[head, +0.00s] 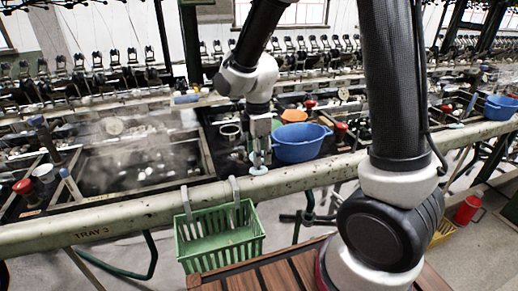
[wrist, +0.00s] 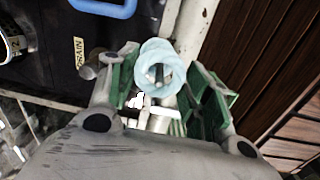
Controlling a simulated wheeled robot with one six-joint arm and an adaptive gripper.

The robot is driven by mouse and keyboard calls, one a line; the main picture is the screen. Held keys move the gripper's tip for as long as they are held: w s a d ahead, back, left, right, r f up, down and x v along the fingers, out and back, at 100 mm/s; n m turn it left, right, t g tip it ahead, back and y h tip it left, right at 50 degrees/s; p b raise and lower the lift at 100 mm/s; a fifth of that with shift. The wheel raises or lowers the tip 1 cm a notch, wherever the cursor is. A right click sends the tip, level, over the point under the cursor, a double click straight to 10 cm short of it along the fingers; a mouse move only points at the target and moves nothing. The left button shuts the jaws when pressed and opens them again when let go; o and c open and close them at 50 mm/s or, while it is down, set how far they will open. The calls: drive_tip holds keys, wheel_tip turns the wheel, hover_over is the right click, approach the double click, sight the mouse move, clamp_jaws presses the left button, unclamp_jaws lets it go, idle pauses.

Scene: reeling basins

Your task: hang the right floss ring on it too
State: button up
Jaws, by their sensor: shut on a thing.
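My gripper (head: 258,164) points down over the long pale rail, left of the blue basin. It is shut on a pale blue floss ring (head: 258,170), which shows under the fingertips, low over the rail. In the wrist view the pale blue ring (wrist: 163,72) shows round and open between the fingers of my gripper (wrist: 160,97), with a second pale loop partly behind it. I cannot tell whether that loop is a separate ring, or whether the ring touches a peg. The exact finger contact is hidden.
A green basket (head: 222,258) hangs by two pale hooks on the rail (head: 110,215), below left of my gripper. The blue basin (head: 300,145) stands close on the right. A dark steaming basin (head: 140,165) lies left. Another pale blue disc (head: 455,125) is on the rail far right.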

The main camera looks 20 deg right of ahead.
drive_tip(key=o, duration=0.8)
drive_tip(key=r, duration=1.2)
drive_tip(key=shift+s+a, duration=0.2)
